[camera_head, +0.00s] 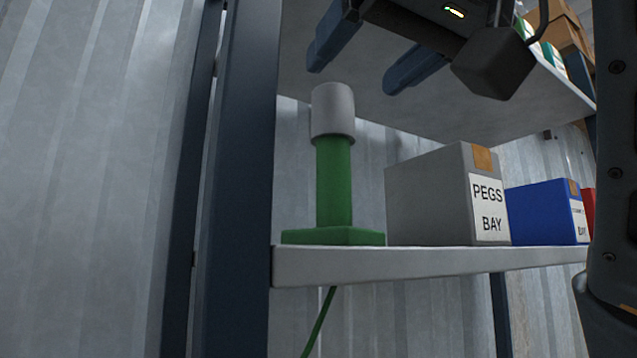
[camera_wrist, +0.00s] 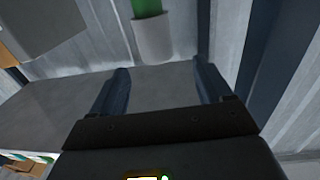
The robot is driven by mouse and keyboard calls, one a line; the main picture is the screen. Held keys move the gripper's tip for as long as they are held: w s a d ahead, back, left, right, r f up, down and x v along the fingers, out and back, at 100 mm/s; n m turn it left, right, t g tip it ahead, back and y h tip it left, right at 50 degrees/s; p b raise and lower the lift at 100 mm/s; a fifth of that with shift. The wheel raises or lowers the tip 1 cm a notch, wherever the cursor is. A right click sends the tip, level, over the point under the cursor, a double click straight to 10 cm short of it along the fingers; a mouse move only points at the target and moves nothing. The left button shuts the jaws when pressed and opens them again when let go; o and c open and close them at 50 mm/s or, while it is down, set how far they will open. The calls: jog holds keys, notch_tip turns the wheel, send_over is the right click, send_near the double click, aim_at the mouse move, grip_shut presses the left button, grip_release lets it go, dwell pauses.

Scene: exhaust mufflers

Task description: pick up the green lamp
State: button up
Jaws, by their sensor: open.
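The green lamp (camera_head: 334,180) stands upright on the left end of a shelf, with a square green base, a green post and a grey-white cylindrical shade. A green cord hangs below the shelf edge. In the wrist view, the lamp's shade and part of its post (camera_wrist: 147,7) show at the top, beyond the fingertips. My gripper (camera_head: 358,70) is open and empty, above the lamp's shade in the head view. The wrist view shows its two spread fingers (camera_wrist: 160,68) with nothing between them. The lamp's base is out of the wrist view.
A grey box labelled PEGS BAY (camera_head: 428,200) stands close right of the lamp, then a blue box (camera_head: 540,208) and a red one (camera_head: 588,212). A dark blue upright (camera_head: 236,180) is close on the left. An upper shelf (camera_head: 440,105) lies above.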

aim_at(344, 94)
jog(key=x, duration=0.2)
jog(key=p+x, duration=0.1)
jog(key=x, duration=0.2)
jog(key=p+x, duration=0.1)
jog(key=x, duration=0.1)
jog(key=shift+w+d+f, duration=0.1)
jog(key=shift+w+f, duration=0.2)
jog(key=shift+w, duration=0.05)
grip_shut()
dwell(0.5)
